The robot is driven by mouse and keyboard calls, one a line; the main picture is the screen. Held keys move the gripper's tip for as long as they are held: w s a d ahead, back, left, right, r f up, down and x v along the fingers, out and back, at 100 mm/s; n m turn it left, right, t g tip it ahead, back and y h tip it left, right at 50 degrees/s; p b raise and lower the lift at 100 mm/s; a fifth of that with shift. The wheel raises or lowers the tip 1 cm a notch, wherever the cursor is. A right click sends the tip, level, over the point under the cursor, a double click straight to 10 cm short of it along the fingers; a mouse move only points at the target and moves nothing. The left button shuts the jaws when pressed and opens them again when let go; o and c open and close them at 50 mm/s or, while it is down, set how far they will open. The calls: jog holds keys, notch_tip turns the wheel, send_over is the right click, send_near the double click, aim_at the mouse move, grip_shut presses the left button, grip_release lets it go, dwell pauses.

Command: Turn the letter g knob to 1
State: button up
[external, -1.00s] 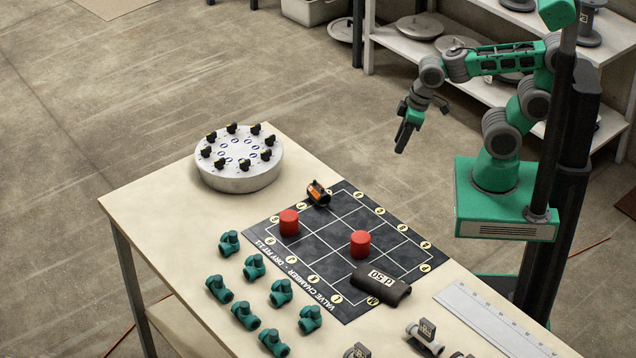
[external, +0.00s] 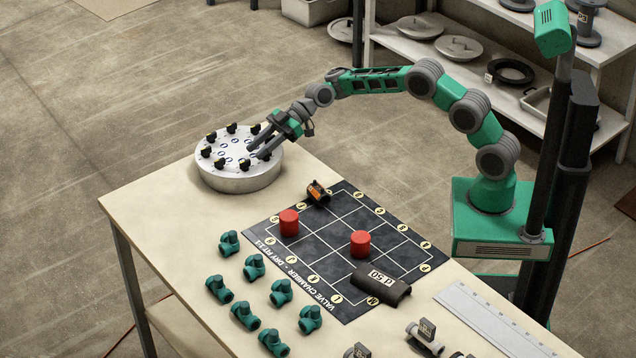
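A round silver drum (external: 238,181) stands at the far left end of the table. Several black knobs with yellow marks ring its white top, such as one black knob (external: 206,151) at its left; their letters are too small to read, so I cannot tell which is g. My gripper (external: 256,153) is over the right side of the drum's top, pointing down and left. Its two fingers look apart, close to the knobs on that side and partly hiding them. I cannot see whether it touches a knob.
A black grid mat (external: 340,225) on the table holds a red cylinder (external: 289,222), another red cylinder (external: 360,243) and a black pipe piece (external: 381,284). Several green valve fittings (external: 282,292) stand left of the mat. A ruler (external: 490,315) lies at the right.

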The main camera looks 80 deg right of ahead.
aim_at(245, 161)
jog(key=x, duration=0.6)
jog(key=shift+c, duration=0.5)
grip_shut()
